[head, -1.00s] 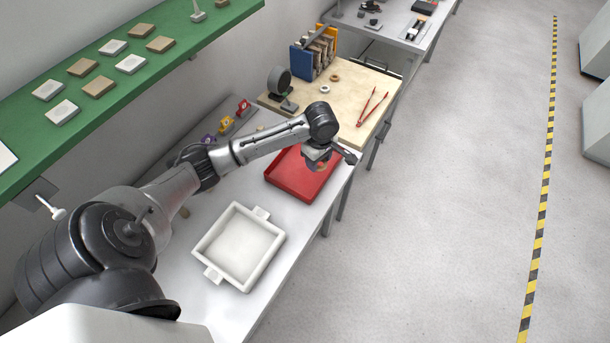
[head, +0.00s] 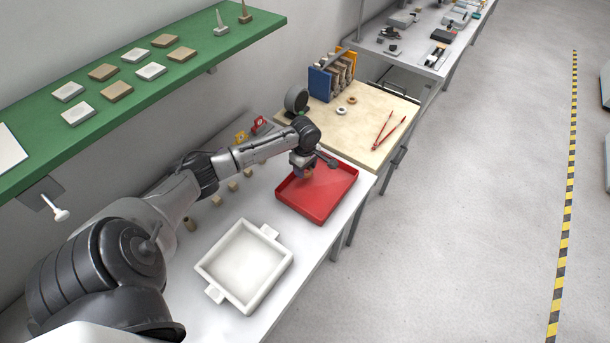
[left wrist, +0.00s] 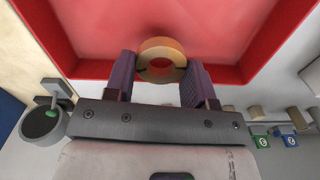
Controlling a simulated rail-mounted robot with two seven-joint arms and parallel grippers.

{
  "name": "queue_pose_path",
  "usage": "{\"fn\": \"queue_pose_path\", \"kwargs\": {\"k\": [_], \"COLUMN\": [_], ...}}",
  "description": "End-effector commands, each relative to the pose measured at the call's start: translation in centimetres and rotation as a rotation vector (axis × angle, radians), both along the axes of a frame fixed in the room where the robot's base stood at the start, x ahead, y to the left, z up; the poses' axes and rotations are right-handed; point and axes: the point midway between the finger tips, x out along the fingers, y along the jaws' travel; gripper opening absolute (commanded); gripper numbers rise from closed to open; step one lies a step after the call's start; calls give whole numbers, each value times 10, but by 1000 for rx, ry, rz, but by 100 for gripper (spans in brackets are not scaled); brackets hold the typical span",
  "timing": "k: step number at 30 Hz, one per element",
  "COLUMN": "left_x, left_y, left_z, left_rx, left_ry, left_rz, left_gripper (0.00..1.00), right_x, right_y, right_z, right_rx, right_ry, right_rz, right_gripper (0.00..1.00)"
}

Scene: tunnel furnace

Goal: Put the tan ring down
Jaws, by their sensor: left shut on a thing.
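My left gripper (head: 305,174) is over the far left part of the red tray (head: 322,205) in the head view. In the left wrist view, its two dark purple fingers (left wrist: 160,74) are shut on the tan ring (left wrist: 162,76), one on each side. The ring's hole faces the camera and red tray floor lies behind it. I cannot tell whether the ring touches the tray floor. In the head view the ring is small and mostly hidden by the gripper. The tray looks empty elsewhere. My right gripper is not in view.
A white square tray with handles (head: 206,267) stands nearer on the table. A wooden board (head: 375,136) beyond the red tray holds a white ring (head: 341,111), a brown ring (head: 352,100) and red tongs (head: 385,133). Small tan blocks (head: 232,186) lie left of the red tray.

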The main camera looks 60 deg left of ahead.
Motion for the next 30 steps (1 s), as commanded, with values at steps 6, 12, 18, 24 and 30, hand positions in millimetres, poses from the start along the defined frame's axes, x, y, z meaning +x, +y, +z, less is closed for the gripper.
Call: {"fn": "queue_pose_path", "kwargs": {"k": [6,12,18,24,30], "left_x": [0,0,0,0,0], "left_y": [0,0,0,0,0], "left_z": [-15,-39,-40,-42,-43], "left_rx": [-1,1,1,1,1], "left_ry": [1,1,-1,0,-1], "left_rz": [1,0,-1,0,-1], "left_gripper": [27,27,27,27,66], "right_x": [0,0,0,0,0], "right_y": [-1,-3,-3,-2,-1], "right_z": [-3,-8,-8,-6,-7], "right_rx": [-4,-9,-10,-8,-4], "right_ry": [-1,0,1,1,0], "right_rz": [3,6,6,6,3], "right_gripper": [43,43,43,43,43]}}
